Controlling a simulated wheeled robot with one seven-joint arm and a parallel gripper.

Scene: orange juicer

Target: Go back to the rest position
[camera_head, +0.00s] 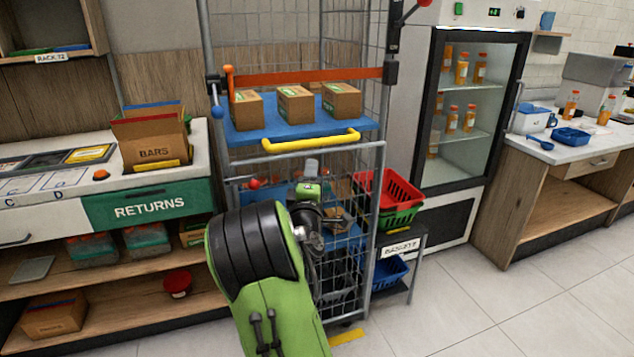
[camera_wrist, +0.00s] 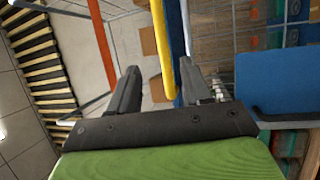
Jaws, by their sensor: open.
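My gripper (camera_head: 312,168) is in front of the wire cage trolley (camera_head: 375,230), below its yellow handle bar (camera_head: 312,141). My green and black arm hides part of the trolley's lower half. In the wrist view, my gripper (camera_wrist: 161,78) has its two dark fingers spread wide with nothing held. The yellow bar (camera_wrist: 161,45) shows beyond and between the fingers there. I cannot tell how far it is from them.
Left is the returns counter (camera_head: 150,205) with a bars box (camera_head: 155,150). Right are stacked baskets (camera_head: 400,195) and a glass-door fridge (camera_head: 470,100). Floor (camera_head: 530,310) is clear at lower right.

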